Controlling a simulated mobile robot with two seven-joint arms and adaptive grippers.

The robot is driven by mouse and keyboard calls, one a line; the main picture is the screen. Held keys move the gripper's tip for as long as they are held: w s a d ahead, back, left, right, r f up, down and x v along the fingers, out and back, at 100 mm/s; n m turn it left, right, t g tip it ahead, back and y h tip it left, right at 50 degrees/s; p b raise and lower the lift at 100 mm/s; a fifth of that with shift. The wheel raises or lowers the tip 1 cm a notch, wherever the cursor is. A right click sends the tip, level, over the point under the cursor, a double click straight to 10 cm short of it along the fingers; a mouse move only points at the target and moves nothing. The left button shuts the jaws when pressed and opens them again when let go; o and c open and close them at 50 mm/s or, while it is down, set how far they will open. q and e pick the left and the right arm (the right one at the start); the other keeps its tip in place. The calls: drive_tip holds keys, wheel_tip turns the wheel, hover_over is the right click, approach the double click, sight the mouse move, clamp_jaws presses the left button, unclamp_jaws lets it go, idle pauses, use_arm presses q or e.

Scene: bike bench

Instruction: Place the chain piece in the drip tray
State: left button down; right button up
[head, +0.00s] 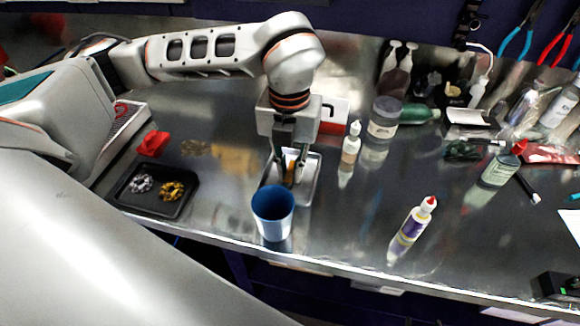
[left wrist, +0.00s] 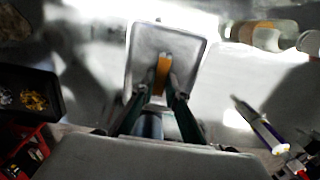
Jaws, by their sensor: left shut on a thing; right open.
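My left gripper (head: 289,172) points down over a shallow silver tray (head: 309,183), which looks like the drip tray. It is shut on a small upright orange-brown piece (head: 291,162), which I take for the chain piece, though no links can be made out. In the left wrist view the orange piece (left wrist: 162,73) sits between the fingertips (left wrist: 162,92), over the lower middle of the silver tray (left wrist: 143,45). I cannot tell whether the piece touches the tray floor. My right gripper is not in view.
A blue cup (head: 273,214) stands close in front of the silver tray. A black tray (head: 130,198) with silver and gold bits lies left. A dropper bottle (head: 350,151) and a jar (head: 384,119) stand right of it.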

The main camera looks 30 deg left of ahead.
sight(290, 174)
use_arm(q)
drive_tip(key=shift+f, duration=0.15)
drive_tip(key=c, duration=2)
unclamp_jaws()
wheel_tip(290, 174, up, 12)
drive_tip(key=shift+r, duration=0.2)
